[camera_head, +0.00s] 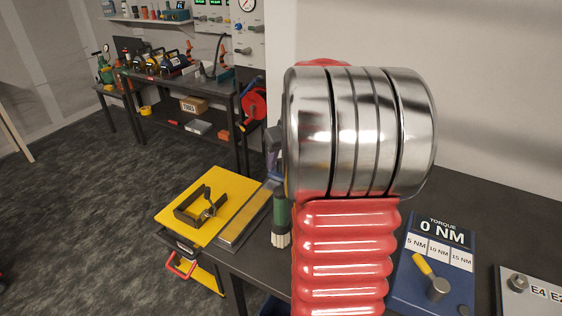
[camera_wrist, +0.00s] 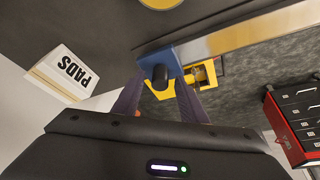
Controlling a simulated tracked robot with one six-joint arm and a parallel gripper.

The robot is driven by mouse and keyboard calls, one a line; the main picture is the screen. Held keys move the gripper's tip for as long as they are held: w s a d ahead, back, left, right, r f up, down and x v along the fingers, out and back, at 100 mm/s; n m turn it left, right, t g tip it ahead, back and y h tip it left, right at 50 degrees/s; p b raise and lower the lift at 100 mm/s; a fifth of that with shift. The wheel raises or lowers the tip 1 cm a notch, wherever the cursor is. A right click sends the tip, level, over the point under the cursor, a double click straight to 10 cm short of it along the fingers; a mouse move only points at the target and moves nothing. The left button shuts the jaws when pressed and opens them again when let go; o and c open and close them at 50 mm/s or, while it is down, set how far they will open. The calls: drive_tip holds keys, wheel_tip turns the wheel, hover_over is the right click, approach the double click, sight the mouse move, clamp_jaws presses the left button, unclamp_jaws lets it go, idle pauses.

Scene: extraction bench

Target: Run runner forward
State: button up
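A blue block (camera_wrist: 172,56) with a rounded black knob (camera_wrist: 160,76) sits at the end of the visible bright metal rail (camera_wrist: 255,38) in the wrist view; it looks like the runner. My gripper (camera_wrist: 162,79) has its two purple-grey fingers apart, one on each side of the knob. I cannot tell whether either finger touches it. In the head view the rail (camera_head: 245,217) lies along the bench's left edge, and my red and chrome arm covers much of the area around the runner.
A yellow-topped stand (camera_head: 190,232) with a black bracket (camera_head: 198,207) is left of the rail. A torque panel (camera_head: 436,262) lies on the dark bench at right. A PADS box (camera_wrist: 66,74) shows in the wrist view.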

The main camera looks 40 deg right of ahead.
drive_tip(key=shift+w+f, duration=0.1)
drive_tip(key=shift+f, duration=0.2)
drive_tip(key=shift+c, duration=0.4)
clamp_jaws()
